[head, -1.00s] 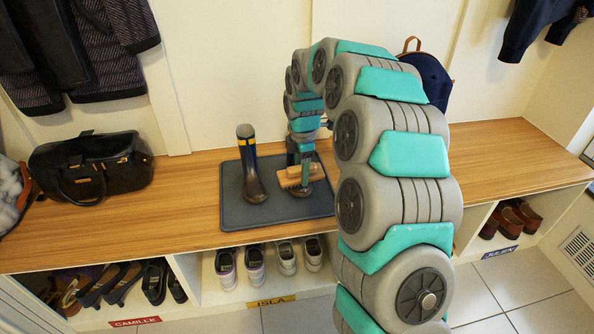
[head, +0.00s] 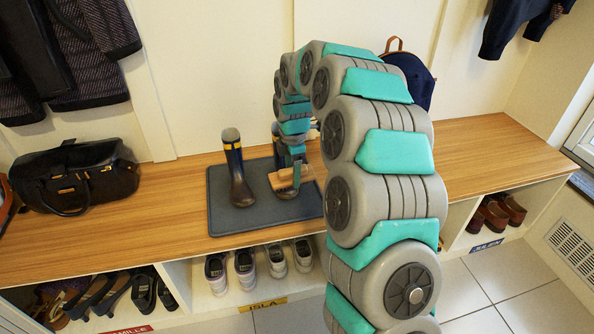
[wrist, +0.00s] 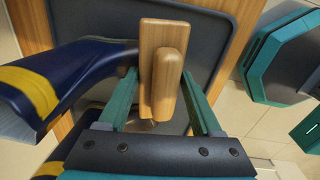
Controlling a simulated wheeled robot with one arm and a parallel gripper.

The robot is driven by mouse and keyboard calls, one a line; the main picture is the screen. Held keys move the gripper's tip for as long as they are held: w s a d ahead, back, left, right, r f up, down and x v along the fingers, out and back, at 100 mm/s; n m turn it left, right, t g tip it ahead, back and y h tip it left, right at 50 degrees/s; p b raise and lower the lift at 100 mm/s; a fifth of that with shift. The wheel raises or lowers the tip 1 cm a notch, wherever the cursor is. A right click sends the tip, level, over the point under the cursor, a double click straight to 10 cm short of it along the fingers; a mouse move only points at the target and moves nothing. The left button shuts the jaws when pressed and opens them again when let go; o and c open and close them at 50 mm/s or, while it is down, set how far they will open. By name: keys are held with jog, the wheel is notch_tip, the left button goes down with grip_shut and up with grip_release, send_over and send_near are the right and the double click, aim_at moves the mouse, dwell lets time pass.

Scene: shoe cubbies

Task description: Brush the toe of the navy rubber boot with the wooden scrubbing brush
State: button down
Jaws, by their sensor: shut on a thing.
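My gripper (wrist: 160,118) is shut on the wooden scrubbing brush (wrist: 149,45), whose pale block and raised grip show between the fingers in the wrist view. In the head view the brush (head: 283,181) is over the right part of the dark mat (head: 225,216), at the right boot's toe; I cannot tell whether its bristles touch. One navy rubber boot (head: 236,170) with a yellow band stands upright on the mat's left. A second boot (head: 276,132) stands behind my gripper, mostly hidden. A navy boot (wrist: 88,62) reaches from the left toward the brush in the wrist view.
The mat lies on a wooden bench (head: 180,190). A black handbag (head: 75,175) is at the left and a navy backpack (head: 412,80) stands behind my arm. Cubbies below hold shoes (head: 245,270). Bench is clear to the right.

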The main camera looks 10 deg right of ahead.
aim_at(282, 169)
jog(key=shift+s+a+f, duration=0.1)
jog(key=shift+a, duration=1.4)
jog(key=shift+d, duration=1.2)
jog(key=shift+s+r+p, duration=0.15)
jog(key=shift+r+p, duration=1.05)
jog(key=shift+r, duration=2.8)
jog(key=shift+f, duration=0.15)
jog(key=shift+w+a+f+m+g, duration=0.1)
jog(key=shift+w+f+m+g, duration=0.25)
jog(key=shift+f, duration=0.55)
jog(key=shift+w+a+f+m+g, duration=0.15)
jog(key=shift+f+g, duration=0.3)
jog(key=shift+f, duration=0.5)
jog(key=shift+w+f+m+g, duration=0.1)
jog(key=shift+f+m+g, duration=0.25)
jog(key=shift+f, duration=0.55)
